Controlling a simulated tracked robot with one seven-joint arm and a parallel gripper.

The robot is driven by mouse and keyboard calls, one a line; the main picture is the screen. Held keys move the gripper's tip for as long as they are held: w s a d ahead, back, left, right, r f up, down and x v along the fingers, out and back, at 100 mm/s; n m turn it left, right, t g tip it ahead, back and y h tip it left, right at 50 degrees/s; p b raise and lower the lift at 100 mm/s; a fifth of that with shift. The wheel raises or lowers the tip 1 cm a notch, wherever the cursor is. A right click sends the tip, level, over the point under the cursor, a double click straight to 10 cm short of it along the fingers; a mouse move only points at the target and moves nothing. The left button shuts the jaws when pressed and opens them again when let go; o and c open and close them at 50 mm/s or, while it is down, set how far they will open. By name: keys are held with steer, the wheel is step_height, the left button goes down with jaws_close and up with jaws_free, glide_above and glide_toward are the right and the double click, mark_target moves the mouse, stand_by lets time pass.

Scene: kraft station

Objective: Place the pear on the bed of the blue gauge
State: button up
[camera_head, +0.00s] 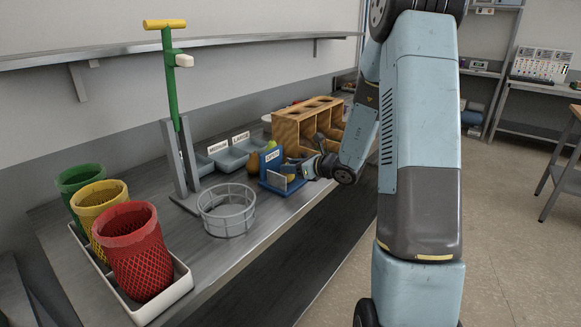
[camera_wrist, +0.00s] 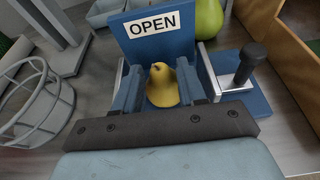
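A yellow pear (camera_wrist: 163,88) sits between the two fingers of my gripper (camera_wrist: 161,75) in the wrist view. The fingers close on its sides, and its lower part is hidden. The blue gauge (camera_wrist: 174,46) is right at the fingertips, with a plate marked OPEN standing behind the pear. I cannot tell whether the pear touches the gauge's bed. In the head view my gripper (camera_head: 300,167) is at the blue gauge (camera_head: 271,169) on the bench, and the held pear is not clear. The gauge has a black-knobbed lever (camera_wrist: 249,62) on its right.
A green fruit (camera_wrist: 208,18) stands behind the gauge. A round grey wire basket (camera_head: 226,210) is to its left. A wooden divided box (camera_head: 301,127) and grey labelled bins (camera_head: 231,157) stand behind.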

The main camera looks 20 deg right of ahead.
steer(key=o, duration=0.4)
steer(key=v, duration=1.2)
steer(key=s+a+r+n+g, duration=0.4)
steer(key=s+a+n, duration=0.3)
steer(key=n, duration=0.1)
steer(key=s+a+r+n+g, duration=0.4)
steer(key=s+a+n, duration=0.2)
steer(key=s+n, duration=0.15)
steer(key=s+d+r+n+t+h, duration=0.1)
steer(key=s+d+r+n+h, duration=0.1)
steer(key=s+r+n+h, duration=0.2)
steer(key=s+d+r+n+t+h, duration=0.1)
steer(key=s+d+r+n+h, duration=0.1)
steer(key=s+n, duration=0.7)
steer(key=shift+s+d+r+h, duration=0.2)
steer(key=shift+r+h, duration=0.7)
steer(key=shift+h, duration=0.3)
steer(key=shift+n, duration=0.25)
